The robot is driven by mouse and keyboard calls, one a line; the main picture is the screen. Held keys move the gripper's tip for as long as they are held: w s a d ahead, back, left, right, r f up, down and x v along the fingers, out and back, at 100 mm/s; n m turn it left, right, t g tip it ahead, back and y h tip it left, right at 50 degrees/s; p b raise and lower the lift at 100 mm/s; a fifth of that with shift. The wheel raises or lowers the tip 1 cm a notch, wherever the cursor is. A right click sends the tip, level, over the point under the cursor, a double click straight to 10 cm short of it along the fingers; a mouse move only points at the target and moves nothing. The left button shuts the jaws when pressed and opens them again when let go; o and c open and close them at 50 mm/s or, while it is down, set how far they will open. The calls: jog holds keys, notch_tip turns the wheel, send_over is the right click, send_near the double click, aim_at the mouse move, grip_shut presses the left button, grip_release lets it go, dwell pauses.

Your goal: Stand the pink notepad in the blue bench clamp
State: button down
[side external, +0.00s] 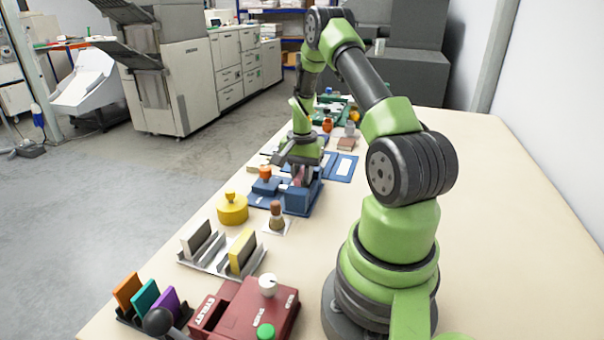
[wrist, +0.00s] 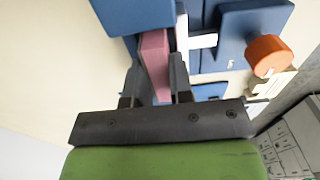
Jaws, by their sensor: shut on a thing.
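The pink notepad (wrist: 155,58) is held between the two fingers of my gripper (wrist: 157,84) in the wrist view, narrow edge showing. A little pink also shows in the side view (side external: 298,180). The blue bench clamp (side external: 300,203) is right below my gripper (side external: 297,168). In the wrist view, one blue block of the clamp (wrist: 135,14) overlaps the notepad's far end, and another blue part with an orange knob (wrist: 268,55) is to the right. The notepad is at the clamp, but its lower edge is hidden and I cannot tell whether it rests inside.
A yellow round pot (side external: 232,209) and a brown-handled stamp (side external: 277,217) stand nearer the camera. A blue board (side external: 341,168) lies behind. The table's right side is clear.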

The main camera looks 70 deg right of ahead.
aim_at(302, 173)
jog(key=shift+f, duration=0.6)
jog(key=c, duration=1.3)
grip_release()
jog(key=shift+r, duration=5.5)
